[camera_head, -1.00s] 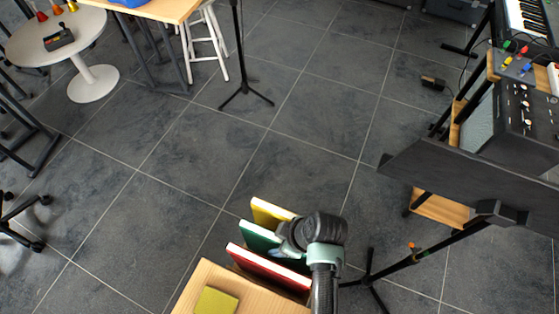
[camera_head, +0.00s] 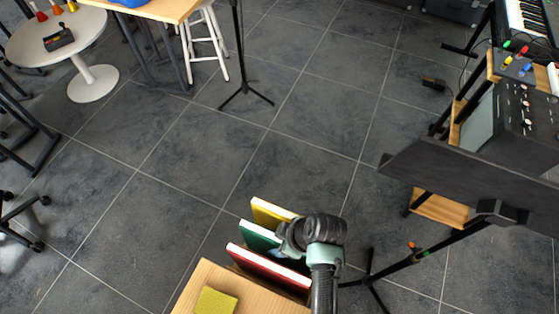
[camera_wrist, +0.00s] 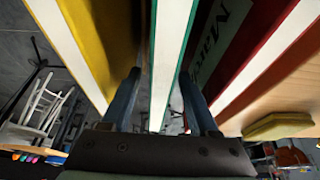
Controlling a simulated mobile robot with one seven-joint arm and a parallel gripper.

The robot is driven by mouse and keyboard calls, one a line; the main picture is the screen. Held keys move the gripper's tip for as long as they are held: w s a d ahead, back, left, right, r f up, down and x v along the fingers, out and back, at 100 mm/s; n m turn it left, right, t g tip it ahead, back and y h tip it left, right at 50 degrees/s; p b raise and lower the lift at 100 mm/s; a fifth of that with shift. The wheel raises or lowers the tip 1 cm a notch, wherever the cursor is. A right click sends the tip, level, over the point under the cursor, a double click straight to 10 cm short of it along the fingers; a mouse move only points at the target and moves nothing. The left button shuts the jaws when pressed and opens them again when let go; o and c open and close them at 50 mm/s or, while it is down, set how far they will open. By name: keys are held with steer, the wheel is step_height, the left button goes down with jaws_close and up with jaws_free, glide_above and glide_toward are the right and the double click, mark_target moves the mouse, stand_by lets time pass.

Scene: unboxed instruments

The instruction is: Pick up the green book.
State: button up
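The green book (camera_head: 259,236) stands upright between a yellow book (camera_head: 271,212) and a red book (camera_head: 268,266) in the head view. In the wrist view the green book (camera_wrist: 171,60) shows its pale page edge and green cover between my fingers. My gripper (camera_wrist: 160,98) is open, with one finger on each side of the green book and a visible gap beside it. The left finger is between the yellow and green books, the right one between the green and red books. In the head view my wrist hides the right ends of the books, and the fingertips are not clear.
A wooden surface (camera_head: 199,282) with a yellow-green block (camera_head: 215,302) is close to the red book. A dark music stand (camera_head: 470,180) is to the right, with an amplifier (camera_head: 525,125) behind it. The tiled floor beyond the books is largely clear.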

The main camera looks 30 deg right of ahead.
jaws_close()
stand_by(1.2)
